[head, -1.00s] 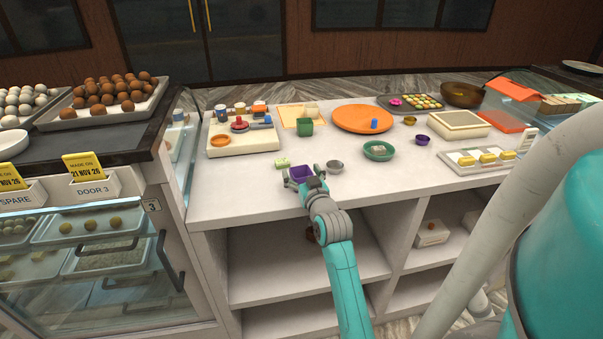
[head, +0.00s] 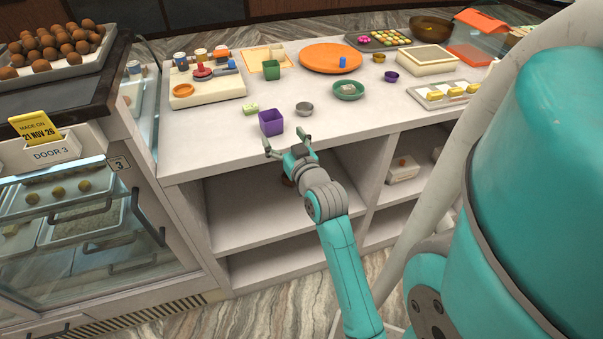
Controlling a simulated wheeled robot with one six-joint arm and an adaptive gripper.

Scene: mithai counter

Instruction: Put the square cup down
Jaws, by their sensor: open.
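The purple square cup (head: 271,123) stands upright on the white counter (head: 215,136), near its front edge. My gripper (head: 286,141) is open and empty, just in front of the cup on the near side. Its fingers point towards the cup and look apart from it. A green square cup (head: 271,71) stands farther back on the counter.
A pale green block (head: 251,109) and a small grey metal bowl (head: 304,109) are close behind the purple cup. A green bowl (head: 348,90) is to the right. Bare counter lies left of the cup. Open shelves are below the front edge.

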